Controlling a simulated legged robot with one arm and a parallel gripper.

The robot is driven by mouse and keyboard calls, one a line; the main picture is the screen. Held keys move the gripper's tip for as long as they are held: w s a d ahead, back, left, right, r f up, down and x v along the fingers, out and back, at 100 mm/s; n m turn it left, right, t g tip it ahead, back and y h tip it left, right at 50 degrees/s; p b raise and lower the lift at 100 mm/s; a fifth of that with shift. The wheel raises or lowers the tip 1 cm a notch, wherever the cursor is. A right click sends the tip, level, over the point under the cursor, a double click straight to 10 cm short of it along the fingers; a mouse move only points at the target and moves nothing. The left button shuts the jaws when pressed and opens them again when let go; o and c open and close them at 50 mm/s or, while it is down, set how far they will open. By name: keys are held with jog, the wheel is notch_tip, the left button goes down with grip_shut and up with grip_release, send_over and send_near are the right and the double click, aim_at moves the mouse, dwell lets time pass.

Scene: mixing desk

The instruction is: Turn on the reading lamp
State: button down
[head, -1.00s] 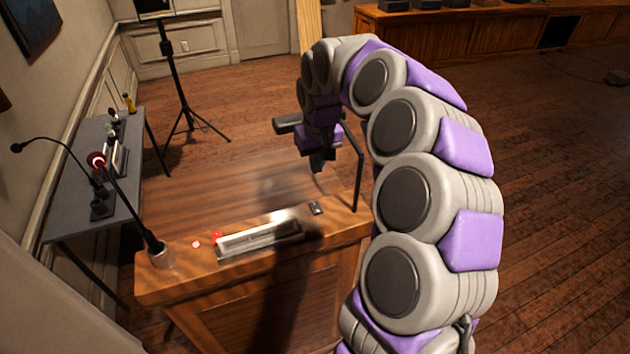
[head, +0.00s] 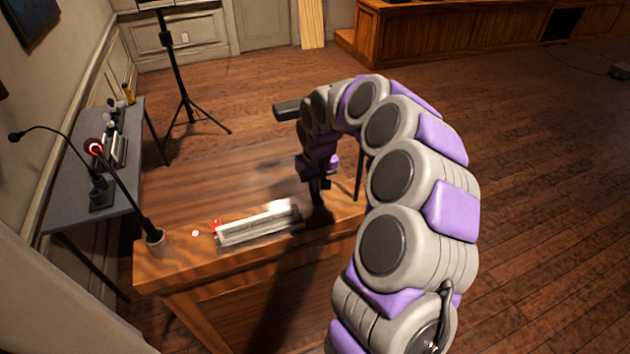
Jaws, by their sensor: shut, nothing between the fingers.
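A dark horizontal bar (head: 288,109) juts out left of my arm above the wooden desk, and a thin black post (head: 359,178) rises at the desk's right end. They look like parts of the reading lamp, but my arm hides where they would join. I cannot tell whether it is lit. My gripper (head: 318,197) is shut and points down at the desk top, right of the pale slatted panel. The small dark switch-like piece seen there earlier is now hidden behind it. I cannot tell whether the fingertips touch it.
The wooden desk (head: 180,265) carries the slatted panel (head: 257,225), small red items (head: 215,226) and a red-ringed gooseneck microphone (head: 125,190). A grey side table (head: 60,205) stands left. A black tripod stand (head: 183,100) is behind. Open floor lies right.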

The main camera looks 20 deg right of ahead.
aim_at(320, 201)
jog(key=shift+w+f+p, duration=0.1)
jog(key=shift+p, duration=0.2)
jog(key=shift+s, duration=0.2)
dwell(0.3)
jog(key=shift+s+r+b, duration=0.2)
jog(key=shift+s+b, duration=0.15)
jog(key=shift+s, duration=0.25)
jog(key=shift+r, duration=0.15)
notch_tip(320, 201, up, 14)
jog(key=s+p, duration=0.1)
jog(key=p, duration=0.1)
jog(key=shift+s+a+f+p, duration=0.15)
jog(key=shift+s+f+p, duration=0.1)
jog(key=shift+p, duration=0.05)
